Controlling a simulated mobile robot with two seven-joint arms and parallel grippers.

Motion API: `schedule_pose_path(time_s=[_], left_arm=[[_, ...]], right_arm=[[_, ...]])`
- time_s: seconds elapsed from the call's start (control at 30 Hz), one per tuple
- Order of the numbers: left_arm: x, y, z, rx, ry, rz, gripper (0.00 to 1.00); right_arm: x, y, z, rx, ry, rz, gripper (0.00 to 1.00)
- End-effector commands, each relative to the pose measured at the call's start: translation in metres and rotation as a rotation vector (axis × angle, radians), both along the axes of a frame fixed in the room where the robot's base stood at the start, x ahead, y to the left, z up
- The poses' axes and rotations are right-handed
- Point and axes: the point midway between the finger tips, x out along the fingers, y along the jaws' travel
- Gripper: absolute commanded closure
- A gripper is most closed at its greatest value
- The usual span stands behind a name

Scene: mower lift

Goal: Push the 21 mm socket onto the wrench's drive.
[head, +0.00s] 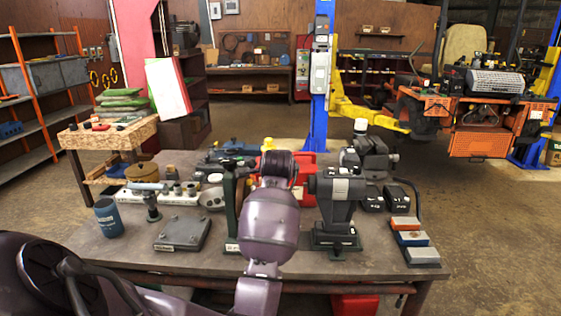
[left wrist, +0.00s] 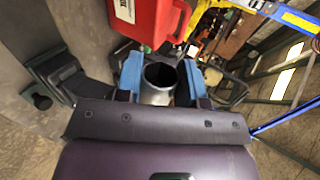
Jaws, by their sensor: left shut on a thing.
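In the left wrist view, my left gripper (left wrist: 163,82) has its two blue fingertips on either side of a silver hollow cylinder, which looks like the socket (left wrist: 157,97). The gripper is shut on it, and its open round end faces away from the palm. No size marking can be read. In the head view, my purple left arm rises over the middle of the bench, and its wrist hides the fingers and the socket. I cannot clearly pick out the wrench or its drive in either view. My right gripper is not in view.
The workbench (head: 290,258) holds a black vise-like tool (head: 337,195) right of my arm, a green post (head: 231,205), a grey plate (head: 182,234), a blue cup (head: 108,217) and colored blocks (head: 412,239). A red container (left wrist: 150,20) shows beyond the socket.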

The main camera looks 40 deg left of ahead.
Motion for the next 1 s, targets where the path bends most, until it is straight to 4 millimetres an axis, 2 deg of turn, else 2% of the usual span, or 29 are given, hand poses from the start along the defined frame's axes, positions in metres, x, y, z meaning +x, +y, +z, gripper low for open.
schedule_pose_path(time_s=[0.37, 0.6, 0.93, 1.0], left_arm=[[0.001, 0.003, -0.008, -0.022, -0.02, 0.021, 0.88], [0.001, 0.003, -0.026, -0.021, -0.018, 0.02, 0.88], [0.001, 0.003, -0.053, -0.021, -0.019, 0.02, 0.88], [0.006, -0.003, -0.051, -0.023, -0.023, 0.018, 0.88]], right_arm=[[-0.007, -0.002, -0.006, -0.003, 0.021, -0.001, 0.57], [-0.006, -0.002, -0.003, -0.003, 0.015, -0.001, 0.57], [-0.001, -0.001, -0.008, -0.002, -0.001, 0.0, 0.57], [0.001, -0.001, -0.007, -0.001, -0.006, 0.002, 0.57]])
